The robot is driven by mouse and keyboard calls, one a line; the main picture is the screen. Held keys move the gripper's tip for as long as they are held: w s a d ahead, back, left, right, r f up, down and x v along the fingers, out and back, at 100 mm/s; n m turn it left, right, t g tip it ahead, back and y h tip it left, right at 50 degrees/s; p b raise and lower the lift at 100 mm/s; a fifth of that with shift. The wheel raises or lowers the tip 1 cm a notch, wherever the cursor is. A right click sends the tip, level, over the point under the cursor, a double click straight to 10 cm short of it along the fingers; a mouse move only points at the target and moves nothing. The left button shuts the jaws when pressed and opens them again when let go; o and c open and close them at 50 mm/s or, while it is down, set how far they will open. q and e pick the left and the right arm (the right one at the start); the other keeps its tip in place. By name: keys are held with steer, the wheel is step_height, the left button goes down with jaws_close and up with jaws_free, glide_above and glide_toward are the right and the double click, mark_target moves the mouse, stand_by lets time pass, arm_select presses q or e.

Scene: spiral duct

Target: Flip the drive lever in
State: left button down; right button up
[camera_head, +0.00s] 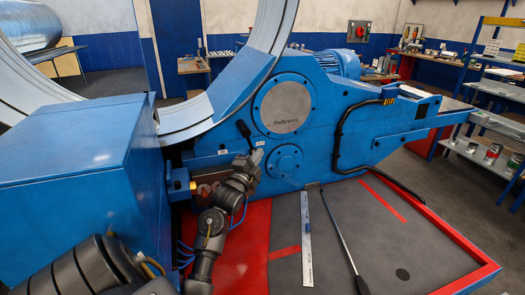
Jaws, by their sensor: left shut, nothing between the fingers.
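The drive lever (243,130) is a short black handle with a dark knob on the front of the blue machine (215,150). It leans up and to the left, just left of the round disc marked with a maker's name. My left gripper (257,157) is shut and empty. Its fingertips are just below and slightly right of the lever; whether they touch it I cannot tell. The lever's lower end is close to the fingertips and partly hard to make out. My right gripper is not in view.
A blue cabinet (70,145) stands close at left. A large curved metal ring (185,118) rises behind the lever. A ruler (307,240) and a dark rod (340,235) lie on the red-edged grey platform (420,255). A black cable (341,135) runs along the machine's right side.

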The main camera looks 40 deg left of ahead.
arm_select(q)
steer(key=shift+s+a+f, duration=0.2)
steer(key=shift+s+a, duration=0.1)
steer(key=shift+s, duration=0.2)
